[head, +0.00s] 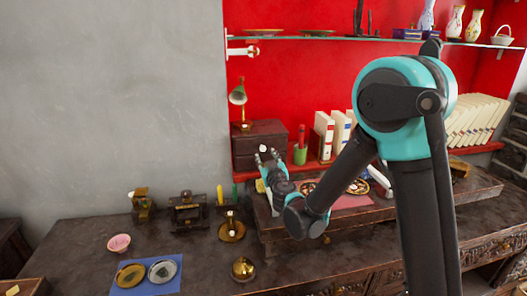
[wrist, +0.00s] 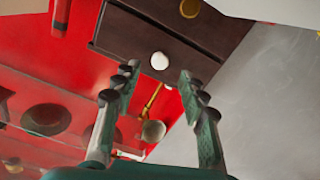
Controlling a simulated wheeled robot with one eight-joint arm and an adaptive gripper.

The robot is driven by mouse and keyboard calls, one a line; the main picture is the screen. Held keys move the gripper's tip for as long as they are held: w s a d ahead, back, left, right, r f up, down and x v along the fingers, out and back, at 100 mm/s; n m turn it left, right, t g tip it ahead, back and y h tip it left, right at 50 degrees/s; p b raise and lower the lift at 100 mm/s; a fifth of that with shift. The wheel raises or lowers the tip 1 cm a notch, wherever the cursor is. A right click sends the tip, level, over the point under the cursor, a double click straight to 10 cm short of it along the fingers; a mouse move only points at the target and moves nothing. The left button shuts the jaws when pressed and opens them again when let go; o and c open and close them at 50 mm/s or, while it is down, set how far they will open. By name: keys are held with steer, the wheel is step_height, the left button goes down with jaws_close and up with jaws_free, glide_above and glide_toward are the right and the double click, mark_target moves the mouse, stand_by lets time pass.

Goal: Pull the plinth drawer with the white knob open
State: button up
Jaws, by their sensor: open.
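In the wrist view the white knob (wrist: 160,61) shows on the dark drawer front (wrist: 125,38), between and just beyond my fingertips. My gripper (wrist: 159,74) is open, with one finger on each side of the knob. I cannot tell whether a finger touches it. The drawer looks shut, with no clear gap visible.
A brass lamp (head: 238,96) stands on the plinth. A green cup (head: 300,154) with a red item stands right of it, near white books (head: 324,135). A round brass knob (wrist: 189,8) shows on the plinth. A shelf (head: 300,38) runs above. Small brass items crowd the counter.

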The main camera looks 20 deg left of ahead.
mark_target(263, 150)
steer(key=x, duration=0.6)
jaws_close()
stand_by(0.4)
